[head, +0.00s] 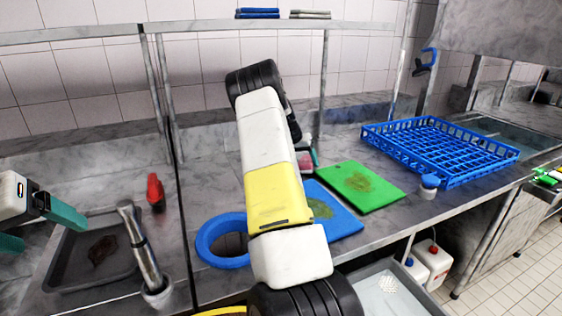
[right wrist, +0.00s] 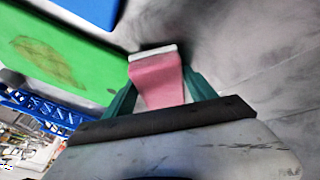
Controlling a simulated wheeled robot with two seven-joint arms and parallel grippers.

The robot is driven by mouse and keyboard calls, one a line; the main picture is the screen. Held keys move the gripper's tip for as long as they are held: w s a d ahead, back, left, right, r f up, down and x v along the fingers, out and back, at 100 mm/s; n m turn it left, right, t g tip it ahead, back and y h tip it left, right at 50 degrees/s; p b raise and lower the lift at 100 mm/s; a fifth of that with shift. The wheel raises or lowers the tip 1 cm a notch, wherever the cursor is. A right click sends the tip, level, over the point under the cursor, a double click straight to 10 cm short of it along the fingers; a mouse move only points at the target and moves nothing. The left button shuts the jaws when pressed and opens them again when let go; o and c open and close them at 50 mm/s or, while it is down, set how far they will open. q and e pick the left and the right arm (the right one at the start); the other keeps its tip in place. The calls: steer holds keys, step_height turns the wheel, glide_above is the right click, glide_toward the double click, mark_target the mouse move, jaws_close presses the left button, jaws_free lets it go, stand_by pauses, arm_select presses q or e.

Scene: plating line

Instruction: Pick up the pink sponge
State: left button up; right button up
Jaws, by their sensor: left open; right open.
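The pink sponge (right wrist: 156,82), with a pale edge at its far end, lies between the two teal fingers of my right gripper (right wrist: 159,74) in the right wrist view. The gripper is open with a finger on each side; I cannot tell whether either touches the sponge. In the head view a bit of the sponge (head: 304,160) shows behind my right arm, beside a teal finger; the rest is hidden. My left gripper (head: 38,228) is open and empty at the left edge, near a dark tray (head: 62,276).
A green board (head: 372,180) and a blue board (head: 341,222), both stained, lie right of my right arm. A blue rack (head: 440,150) stands beyond. A blue ring (head: 205,243), a red bottle (head: 155,192) and a metal tap (head: 140,245) stand left of the arm.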

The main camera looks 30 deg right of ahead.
mark_target(308, 160)
steer(key=c, duration=1)
steer(key=shift+r, duration=0.5)
steer(key=r, duration=0.2)
steer(key=shift+s+a+r, duration=0.3)
steer(key=shift+r, duration=0.05)
steer(key=s+a, duration=0.3)
steer(key=s, duration=0.1)
steer(key=s+a+r, duration=0.1)
steer(key=s+a, duration=0.2)
steer(key=s, duration=0.1)
steer(key=s+a, duration=0.3)
steer(key=shift+s+a+r, duration=0.15)
steer(key=shift+s+a, duration=0.1)
steer(key=shift+s, duration=0.15)
